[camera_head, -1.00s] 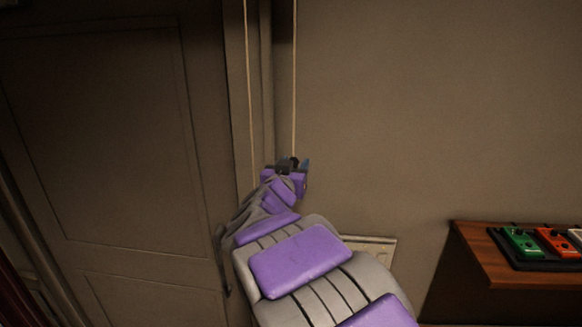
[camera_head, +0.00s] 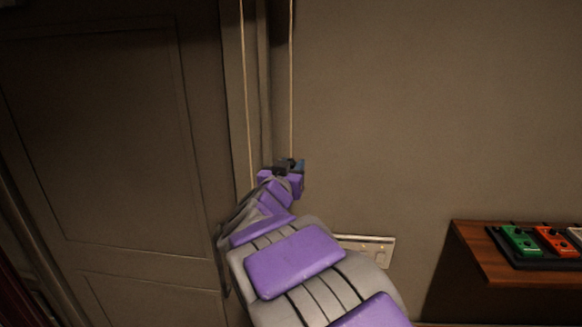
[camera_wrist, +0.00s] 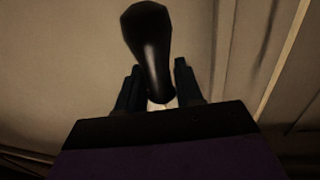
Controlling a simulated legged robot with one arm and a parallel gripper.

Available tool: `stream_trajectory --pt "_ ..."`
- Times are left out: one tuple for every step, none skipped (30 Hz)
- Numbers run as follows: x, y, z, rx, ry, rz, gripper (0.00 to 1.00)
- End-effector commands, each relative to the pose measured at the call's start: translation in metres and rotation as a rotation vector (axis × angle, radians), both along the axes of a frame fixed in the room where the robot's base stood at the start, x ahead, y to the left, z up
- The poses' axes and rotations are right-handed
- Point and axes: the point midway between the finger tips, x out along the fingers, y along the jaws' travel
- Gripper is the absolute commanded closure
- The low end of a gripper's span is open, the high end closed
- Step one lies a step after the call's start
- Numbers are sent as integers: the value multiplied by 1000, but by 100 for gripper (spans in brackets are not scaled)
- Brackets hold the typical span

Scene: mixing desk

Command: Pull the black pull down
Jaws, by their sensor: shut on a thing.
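The black pull (camera_wrist: 150,45) is a glossy, rounded handle that stands large in the wrist view. Its narrower end lies between the two fingers of my gripper (camera_wrist: 157,88). My gripper is shut on it. In the head view my gripper (camera_head: 290,165) is at the end of my purple and grey arm, at the foot of the right-hand cord (camera_head: 291,80). The pull is small and dark there and hard to tell from the fingers. A second cord (camera_head: 246,90) hangs to the left and passes behind my arm.
A dark panelled door (camera_head: 100,140) fills the left side. A wall plate with switches (camera_head: 372,248) is partly behind my arm. A wooden shelf (camera_head: 475,255) at the right holds a green pedal (camera_head: 521,240) and an orange pedal (camera_head: 556,241). The wall between is bare.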

Motion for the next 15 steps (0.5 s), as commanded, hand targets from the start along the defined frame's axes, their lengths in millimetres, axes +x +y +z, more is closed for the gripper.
stream_trajectory --pt "0 1 -6 -3 4 2 100" --pt "0 1 -9 -3 4 2 100" --pt "0 1 -15 -3 5 2 100" --pt "0 1 -20 -4 5 2 100" --pt "0 1 -25 -5 5 1 100" --pt "0 1 -34 -5 7 1 100" --pt "0 1 -42 -7 7 1 100" --pt "0 1 -50 -6 9 1 100" --pt "0 1 -63 -7 12 1 100" --pt "0 1 -72 -7 12 3 100" --pt "0 1 -82 -7 13 3 100" --pt "0 1 -95 -7 13 3 100" --pt "-1 1 -105 -6 11 3 100" --pt "-1 1 -116 -5 10 2 100" --pt "-1 1 -130 -6 9 3 100"
